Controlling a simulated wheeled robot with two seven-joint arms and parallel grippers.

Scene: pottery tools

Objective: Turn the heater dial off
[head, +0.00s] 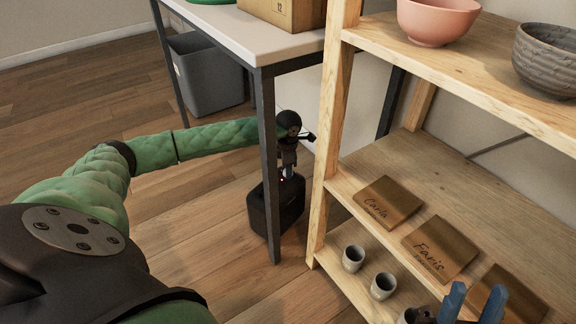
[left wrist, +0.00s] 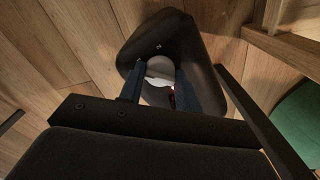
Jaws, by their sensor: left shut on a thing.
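The heater (head: 262,215) is a small black box on the wood floor under the table, partly hidden behind a table leg. In the left wrist view its dark rounded body (left wrist: 186,40) surrounds a pale round dial (left wrist: 161,68). My left gripper (head: 287,172) reaches down onto the heater's top from above. Its two fingers (left wrist: 158,90) stand on either side of the dial and are shut on it. A small red spot shows beside the dial; its marks cannot be read. My right gripper (head: 473,303) shows two blue fingertips, apart and empty, at the lower right, far from the heater.
The white table (head: 262,45) has dark metal legs, one close in front of the heater. A wooden shelf (head: 327,150) stands just right of it, with bowls, name boards and small cups. A grey bin (head: 207,80) stands behind my left arm. The floor at left is clear.

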